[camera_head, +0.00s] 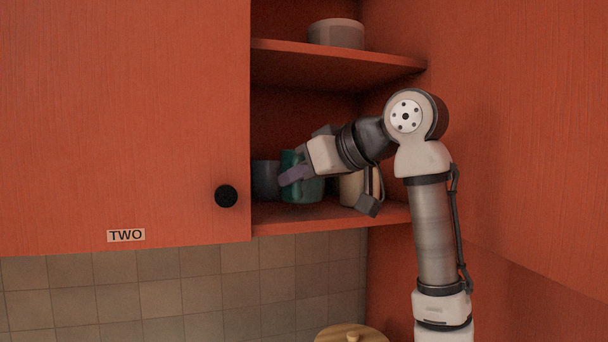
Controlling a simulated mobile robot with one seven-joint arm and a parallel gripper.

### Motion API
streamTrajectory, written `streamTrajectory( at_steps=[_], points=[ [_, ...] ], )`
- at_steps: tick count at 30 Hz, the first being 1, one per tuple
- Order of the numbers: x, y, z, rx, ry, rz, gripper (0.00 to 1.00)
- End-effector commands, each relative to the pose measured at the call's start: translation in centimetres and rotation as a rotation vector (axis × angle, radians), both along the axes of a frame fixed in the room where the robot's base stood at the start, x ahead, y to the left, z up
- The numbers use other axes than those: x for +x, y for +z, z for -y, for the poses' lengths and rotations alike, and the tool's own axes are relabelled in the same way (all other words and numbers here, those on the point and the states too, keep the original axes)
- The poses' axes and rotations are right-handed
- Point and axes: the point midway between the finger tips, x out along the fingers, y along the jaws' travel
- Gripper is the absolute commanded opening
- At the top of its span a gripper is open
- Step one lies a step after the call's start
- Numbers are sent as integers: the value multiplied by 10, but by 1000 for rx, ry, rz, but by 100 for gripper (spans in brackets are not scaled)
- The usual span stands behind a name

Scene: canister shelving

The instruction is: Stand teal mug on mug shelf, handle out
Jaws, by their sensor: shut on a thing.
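The teal mug (302,189) is upright at the lower shelf (322,217) of the open red cupboard. My gripper (293,174) reaches in from the right and is shut on the teal mug; a finger crosses its front. The mug's base looks to be at the shelf surface, but I cannot tell if it touches. Its handle is not clearly visible, partly covered by my gripper. A dark grey-blue mug (265,181) is just left of it. A cream mug or canister (351,189) is to the right, partly behind my wrist.
The upper shelf (330,58) holds a grey bowl (337,34). A cupboard door (120,120) with a black knob (226,196) and a "TWO" label (126,235) closes the left side. A round wooden lid (351,334) is below. The red side wall is close on the right.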

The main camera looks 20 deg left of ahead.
Motion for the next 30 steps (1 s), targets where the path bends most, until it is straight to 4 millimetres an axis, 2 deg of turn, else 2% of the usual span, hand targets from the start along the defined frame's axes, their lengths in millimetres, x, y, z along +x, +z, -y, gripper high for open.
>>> streamTrajectory(
  at_steps=[11, 18, 30],
  points=[
    [29, -2, -20, 1, 2, 2, 0],
    [29, -16, -20, 1, 1, 3, 0],
    [29, -16, -20, 1, 0, 3, 0]
  ],
)
